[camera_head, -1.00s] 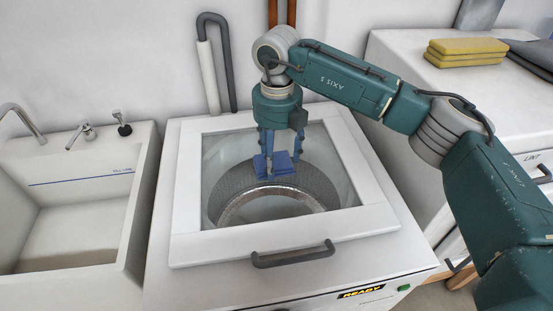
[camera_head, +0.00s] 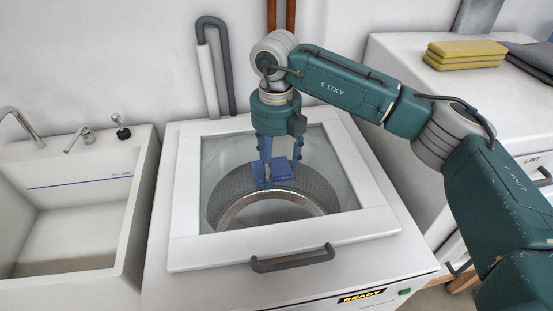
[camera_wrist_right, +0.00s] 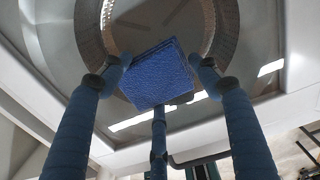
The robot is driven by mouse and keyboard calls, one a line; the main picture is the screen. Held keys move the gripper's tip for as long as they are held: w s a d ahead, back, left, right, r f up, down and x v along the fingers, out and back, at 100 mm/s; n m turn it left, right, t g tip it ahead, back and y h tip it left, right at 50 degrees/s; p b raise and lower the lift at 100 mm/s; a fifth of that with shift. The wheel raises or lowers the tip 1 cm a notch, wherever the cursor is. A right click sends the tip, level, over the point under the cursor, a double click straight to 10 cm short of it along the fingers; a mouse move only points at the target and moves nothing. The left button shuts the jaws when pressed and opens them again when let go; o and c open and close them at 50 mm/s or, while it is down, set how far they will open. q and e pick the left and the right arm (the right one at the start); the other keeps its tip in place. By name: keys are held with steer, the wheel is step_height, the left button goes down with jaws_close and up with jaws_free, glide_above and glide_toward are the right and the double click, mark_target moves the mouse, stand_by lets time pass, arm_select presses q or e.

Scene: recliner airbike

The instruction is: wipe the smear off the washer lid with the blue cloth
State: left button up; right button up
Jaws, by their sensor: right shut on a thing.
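The washer lid (camera_head: 184,203) is closed, a white frame around a clear glass window with the metal drum visible below. My right gripper (camera_head: 278,165) is over the middle of the glass, pointing down and shut on the folded blue cloth (camera_head: 273,173). In the right wrist view the cloth (camera_wrist_right: 160,75) sits between the fingers above the glass. The cloth looks to be at or very near the glass; I cannot tell if it touches. I cannot make out a distinct smear; the glass under the cloth is hidden. My left gripper is not in view.
A dark handle (camera_head: 292,261) is on the lid's front edge. A sink (camera_head: 75,215) stands at left, with pipes (camera_head: 222,65) behind the washer. At right, a white machine (camera_head: 400,60) carries folded yellow cloths (camera_head: 465,53) and dark grey cloths (camera_head: 535,55).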

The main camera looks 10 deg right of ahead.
steer(key=shift+s+a, duration=0.2)
steer(key=shift+s, duration=0.55)
steer(key=shift+r+p, duration=0.7)
steer(key=shift+r, duration=0.85)
